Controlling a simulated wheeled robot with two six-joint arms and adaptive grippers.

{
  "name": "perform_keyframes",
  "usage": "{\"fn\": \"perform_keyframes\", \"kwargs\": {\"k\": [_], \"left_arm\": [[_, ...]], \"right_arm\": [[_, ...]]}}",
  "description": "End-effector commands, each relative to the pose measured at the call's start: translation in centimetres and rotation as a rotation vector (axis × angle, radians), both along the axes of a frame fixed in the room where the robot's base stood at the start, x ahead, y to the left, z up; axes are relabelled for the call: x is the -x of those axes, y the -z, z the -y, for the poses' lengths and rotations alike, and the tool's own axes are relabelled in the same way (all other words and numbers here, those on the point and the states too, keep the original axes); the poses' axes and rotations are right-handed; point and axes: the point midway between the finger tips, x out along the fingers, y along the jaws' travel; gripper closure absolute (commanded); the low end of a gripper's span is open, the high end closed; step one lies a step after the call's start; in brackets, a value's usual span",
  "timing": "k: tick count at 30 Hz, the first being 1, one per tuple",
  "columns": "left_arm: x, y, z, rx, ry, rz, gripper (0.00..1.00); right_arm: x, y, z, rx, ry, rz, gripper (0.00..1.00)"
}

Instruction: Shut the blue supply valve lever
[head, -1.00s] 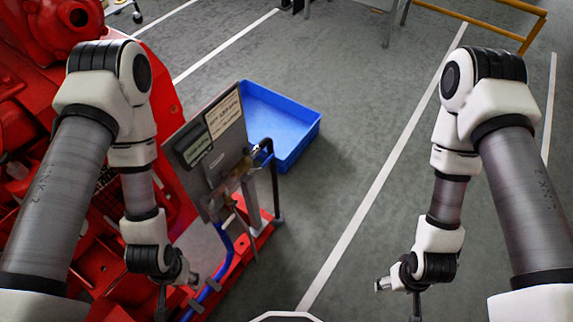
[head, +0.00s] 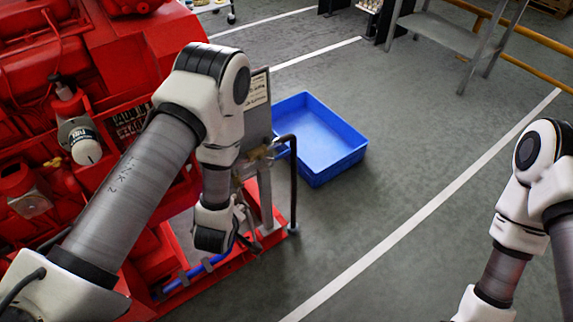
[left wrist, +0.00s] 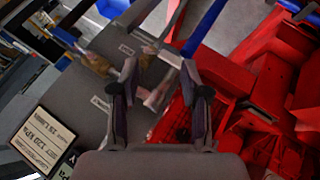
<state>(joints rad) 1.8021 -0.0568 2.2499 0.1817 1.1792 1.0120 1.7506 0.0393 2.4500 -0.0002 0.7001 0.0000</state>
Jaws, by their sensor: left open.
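A brass valve (head: 258,155) sits by the grey panel (head: 257,115) beside the red pumpset, partly behind my left arm. In the left wrist view, brass fittings (left wrist: 95,62) show on the grey panel (left wrist: 85,95). I cannot clearly make out a blue lever handle. A blue hose (head: 205,266) runs low along the red base, and a blue length (left wrist: 207,25) shows beyond the fingers. My left gripper (left wrist: 160,72) is open, its fingers pointing toward the panel edge and metal parts there; contact cannot be told. My right gripper is out of view.
The red engine (head: 100,60) fills the left side. A dark bent pipe (head: 293,180) stands at the panel's right. A blue crate (head: 325,140) lies on the floor behind it. A grey metal bench (head: 455,35) stands at the back right. The floor between is open.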

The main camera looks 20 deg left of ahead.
Motion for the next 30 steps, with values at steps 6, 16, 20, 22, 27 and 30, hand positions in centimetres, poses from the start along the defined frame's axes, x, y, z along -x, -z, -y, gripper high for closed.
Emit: {"fn": "perform_keyframes", "kwargs": {"k": [6, 16, 20, 22, 27, 30], "left_arm": [[-10.4, 2.4, 2.0, 0.256, -0.214, 0.483, 0.54], [-17.4, 1.9, 6.6, 0.511, -0.212, 0.884, 0.54], [-18.3, 1.2, 6.6, 0.517, -0.211, 0.894, 0.54], [-19.3, 1.1, 6.4, 0.516, -0.212, 0.894, 0.54], [-22.6, 1.2, 6.0, 0.516, -0.212, 0.893, 0.54], [-24.2, 1.2, 5.8, 0.514, -0.212, 0.891, 0.54]], "right_arm": [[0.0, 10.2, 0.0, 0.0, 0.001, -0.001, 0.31], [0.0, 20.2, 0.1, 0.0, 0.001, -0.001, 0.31], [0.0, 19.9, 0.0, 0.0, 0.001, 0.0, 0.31], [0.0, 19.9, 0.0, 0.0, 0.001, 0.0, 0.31], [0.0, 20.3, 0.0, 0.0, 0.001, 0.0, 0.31], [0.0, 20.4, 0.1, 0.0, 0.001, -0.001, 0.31]]}}
